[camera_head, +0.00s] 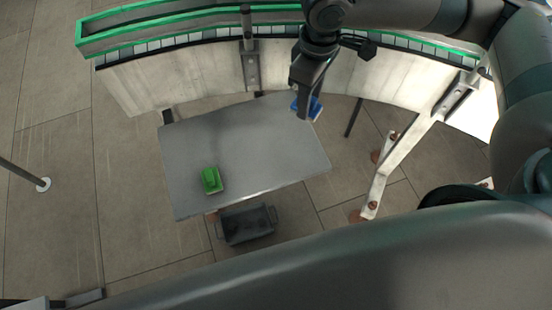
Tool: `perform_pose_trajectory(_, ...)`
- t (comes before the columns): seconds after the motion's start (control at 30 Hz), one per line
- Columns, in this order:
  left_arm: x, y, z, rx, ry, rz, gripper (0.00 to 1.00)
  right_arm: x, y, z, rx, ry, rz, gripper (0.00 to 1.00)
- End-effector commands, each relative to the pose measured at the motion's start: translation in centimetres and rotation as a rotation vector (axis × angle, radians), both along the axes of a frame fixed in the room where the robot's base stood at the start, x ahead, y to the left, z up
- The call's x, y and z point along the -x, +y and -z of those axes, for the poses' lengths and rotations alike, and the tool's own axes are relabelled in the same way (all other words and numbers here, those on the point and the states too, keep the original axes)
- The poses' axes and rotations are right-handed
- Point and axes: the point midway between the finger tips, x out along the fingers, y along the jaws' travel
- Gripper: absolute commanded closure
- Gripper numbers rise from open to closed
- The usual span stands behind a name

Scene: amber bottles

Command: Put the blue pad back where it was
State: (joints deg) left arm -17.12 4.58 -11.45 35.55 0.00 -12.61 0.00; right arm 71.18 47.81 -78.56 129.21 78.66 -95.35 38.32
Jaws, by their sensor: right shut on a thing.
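The blue pad (315,107) is at the far right corner of the grey table, partly hidden by my right gripper. My right gripper (304,108) comes down from the top of the view and is shut on the blue pad. I cannot tell whether the pad touches the table or is held just above it. A green pad (212,180) lies on the left front part of the table (250,145). My left gripper is not in view.
A curved conveyor with green rails (160,22) and pale side panels runs behind the table. A dark bin (246,224) sits below the table's front edge. A white slanted support leg (385,180) stands to the right. The middle of the table is clear.

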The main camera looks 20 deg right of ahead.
Motion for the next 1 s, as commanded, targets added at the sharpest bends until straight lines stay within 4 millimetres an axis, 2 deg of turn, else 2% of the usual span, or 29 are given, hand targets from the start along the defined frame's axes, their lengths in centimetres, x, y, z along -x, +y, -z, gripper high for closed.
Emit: perform_pose_trajectory(1.0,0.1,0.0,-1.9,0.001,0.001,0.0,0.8,0.1,-2.1,3.7,-0.002,-0.012,-1.786,0.89)
